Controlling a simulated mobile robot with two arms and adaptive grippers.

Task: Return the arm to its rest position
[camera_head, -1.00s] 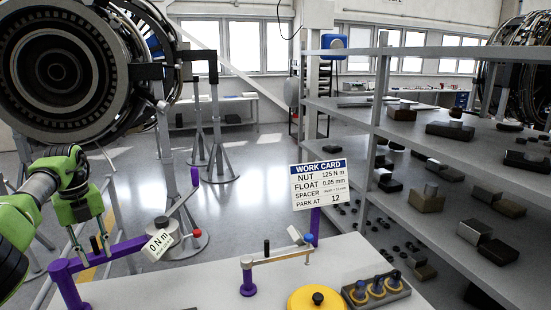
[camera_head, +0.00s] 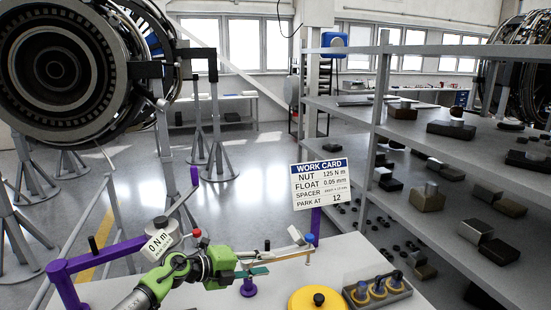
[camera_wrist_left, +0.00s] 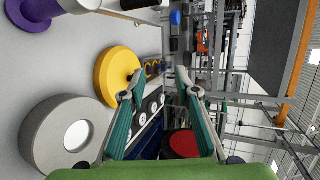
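My left arm, green and grey, comes in from the bottom left in the head view. Its left gripper (camera_head: 256,265) points right above the white bench, in front of the slim beam (camera_head: 285,259) on a purple post. In the left wrist view the two teal fingers (camera_wrist_left: 158,85) stand apart with nothing between their tips, so it is open and empty. The purple arm (camera_head: 110,255) with the "0 N m" readout (camera_head: 158,243) is at the left, behind my arm. My right gripper does not show.
A yellow disc (camera_head: 309,300) with a black knob and a dark tray (camera_head: 398,293) of ringed pegs lie right of my gripper. The work card (camera_head: 320,184) stands behind. Shelving (camera_head: 440,149) fills the right. A grey ring (camera_wrist_left: 40,140) lies low in the wrist view.

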